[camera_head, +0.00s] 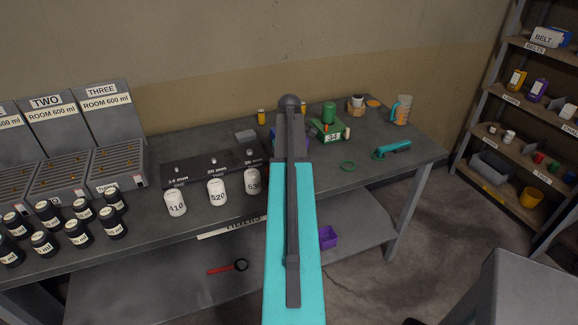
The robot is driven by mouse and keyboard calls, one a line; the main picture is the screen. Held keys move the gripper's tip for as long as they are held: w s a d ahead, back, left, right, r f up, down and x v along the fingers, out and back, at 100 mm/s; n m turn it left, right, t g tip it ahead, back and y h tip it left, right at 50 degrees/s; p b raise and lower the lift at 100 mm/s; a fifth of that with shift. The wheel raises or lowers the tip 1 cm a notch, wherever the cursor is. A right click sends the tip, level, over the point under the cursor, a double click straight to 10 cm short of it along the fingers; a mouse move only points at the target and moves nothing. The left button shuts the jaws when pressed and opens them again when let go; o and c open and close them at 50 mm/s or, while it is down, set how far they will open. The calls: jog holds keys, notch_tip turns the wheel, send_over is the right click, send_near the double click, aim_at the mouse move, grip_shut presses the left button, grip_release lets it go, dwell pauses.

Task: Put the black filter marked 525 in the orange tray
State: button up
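I see no black filter that reads 525. Three white canisters stand along the front of the bench and seem to read 510 (176,203), 520 (217,192) and 530 (252,182). Several black cylinders with pale labels (80,208) stand at the left; their labels are mostly too small to read. I cannot make out an orange tray. A small orange disc (374,103) lies at the back right of the bench. My turquoise arm rises through the middle and hides part of the bench; my gripper is not distinguishable.
Grey racks marked TWO (58,140) and THREE (105,130) stand at the left. A green box marked 34 (329,131), a teal tool (392,149) and a green ring (348,166) are at the right. Shelves (520,125) hold bins, including a yellow-orange one (531,197).

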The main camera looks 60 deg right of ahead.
jog(key=shift+f, duration=0.3)
jog(key=o, duration=1.3)
jog(key=shift+r, duration=0.25)
jog(key=shift+d+r+b, duration=0.1)
jog(key=shift+r+b, duration=1.45)
jog(key=shift+r, duration=4.4)
